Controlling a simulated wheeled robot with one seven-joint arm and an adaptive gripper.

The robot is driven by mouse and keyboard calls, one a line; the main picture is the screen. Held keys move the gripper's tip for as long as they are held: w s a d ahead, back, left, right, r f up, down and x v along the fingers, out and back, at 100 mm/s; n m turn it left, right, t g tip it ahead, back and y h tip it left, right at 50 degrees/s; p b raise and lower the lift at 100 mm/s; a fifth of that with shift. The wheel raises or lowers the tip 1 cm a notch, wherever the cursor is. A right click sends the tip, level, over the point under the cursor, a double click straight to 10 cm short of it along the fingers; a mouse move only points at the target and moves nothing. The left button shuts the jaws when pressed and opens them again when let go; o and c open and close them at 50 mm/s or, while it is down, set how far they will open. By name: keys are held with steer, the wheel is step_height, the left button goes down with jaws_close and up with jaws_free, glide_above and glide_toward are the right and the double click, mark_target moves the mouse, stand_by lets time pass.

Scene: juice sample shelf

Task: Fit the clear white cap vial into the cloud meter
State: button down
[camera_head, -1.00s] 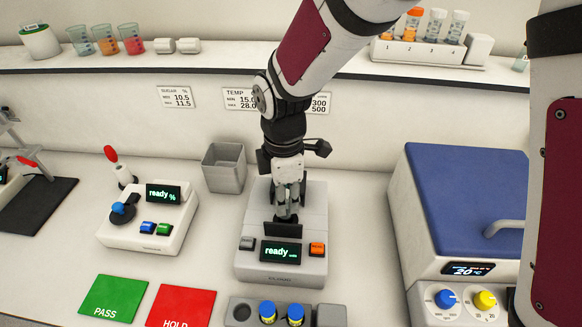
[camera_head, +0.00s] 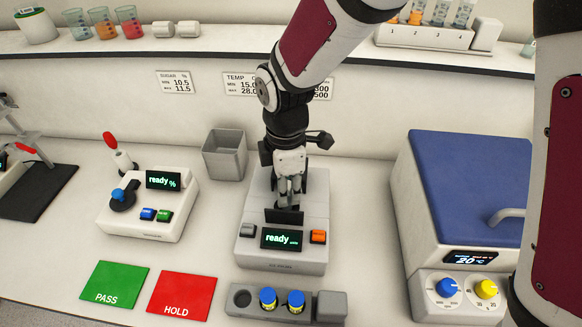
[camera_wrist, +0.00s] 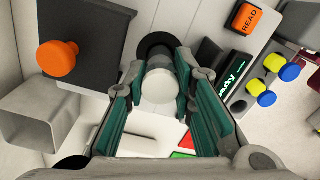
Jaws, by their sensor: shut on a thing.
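The cloud meter (camera_head: 283,262) is a light grey box with a "ready" display, a grey button and an orange button. A dark upright flap (camera_head: 284,216) stands behind the display. My gripper (camera_head: 289,197) is over the meter, behind the flap. In the wrist view my gripper (camera_wrist: 160,78) is shut on the vial, whose round white cap (camera_wrist: 160,86) shows between the teal pads. A dark round opening (camera_wrist: 156,44) lies close to the cap; I cannot tell how far the vial is in it.
A grey holder (camera_head: 331,308) with two blue-capped vials (camera_head: 268,298) stands in front of the meter. A square grey bin (camera_head: 225,157) is behind left. A "ready %" device (camera_head: 150,212) is at left, a blue-lidded box (camera_head: 465,190) at right. Green (camera_head: 114,285) and red (camera_head: 182,296) mats lie front left.

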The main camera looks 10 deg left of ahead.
steer(key=shift+s+f+b, duration=0.1)
steer(key=shift+f+b, duration=0.7)
steer(key=shift+f, duration=1.25)
stand_by(0.9)
steer(key=c, duration=1.3)
jaws_free()
steer(key=shift+d+f, duration=0.1)
steer(key=shift+s, duration=0.1)
